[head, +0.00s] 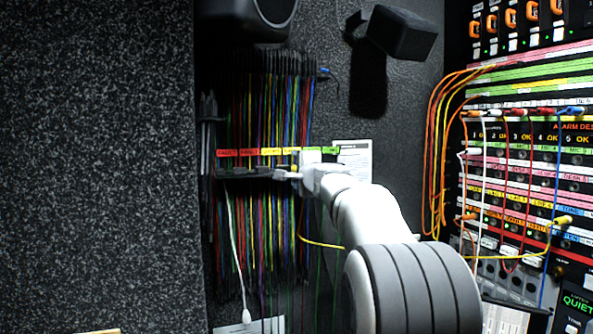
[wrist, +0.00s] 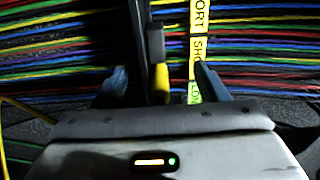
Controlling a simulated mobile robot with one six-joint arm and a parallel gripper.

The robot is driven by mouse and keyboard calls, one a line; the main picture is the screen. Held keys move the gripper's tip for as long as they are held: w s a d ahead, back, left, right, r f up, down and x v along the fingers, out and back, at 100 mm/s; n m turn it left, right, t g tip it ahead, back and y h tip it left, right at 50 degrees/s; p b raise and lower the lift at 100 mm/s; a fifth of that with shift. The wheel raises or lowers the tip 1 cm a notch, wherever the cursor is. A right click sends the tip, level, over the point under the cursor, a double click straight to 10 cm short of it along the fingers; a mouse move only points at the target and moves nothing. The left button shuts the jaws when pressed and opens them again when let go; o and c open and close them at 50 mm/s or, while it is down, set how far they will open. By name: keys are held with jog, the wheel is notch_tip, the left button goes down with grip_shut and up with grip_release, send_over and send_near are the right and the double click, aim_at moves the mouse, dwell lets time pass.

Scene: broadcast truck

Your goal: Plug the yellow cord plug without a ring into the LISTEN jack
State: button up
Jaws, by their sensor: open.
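My gripper (head: 290,173) is at the cord rack (head: 228,167), just below its coloured labels. In the wrist view, my gripper (wrist: 160,84) is open, its two dark fingers apart. A yellow plug-like piece with a dark sleeve (wrist: 158,78) stands between the fingers, with a gap on each side. I cannot tell whether it bears a ring. A yellow cord (head: 322,243) loops below my arm. Another yellow plug (head: 563,221) is at the jack panel on the right, with a yellow cord running from it. The LISTEN label is too small to read.
The jack panel (head: 512,186) has several coloured plugs and hanging cords. Orange cords (head: 437,130) loop at its left edge. Dense coloured cords hang above and below the rack. A white cord (head: 235,250) hangs at the lower left. A black lamp-like box (head: 402,33) is above.

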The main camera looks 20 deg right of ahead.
jog(key=shift+o, duration=0.5)
jog(key=shift+s+f, duration=0.1)
jog(key=shift+s, duration=0.25)
jog(key=s+b, duration=0.2)
jog(key=s, duration=0.5)
jog(key=shift+b, duration=0.35)
jog(key=shift+s, duration=0.1)
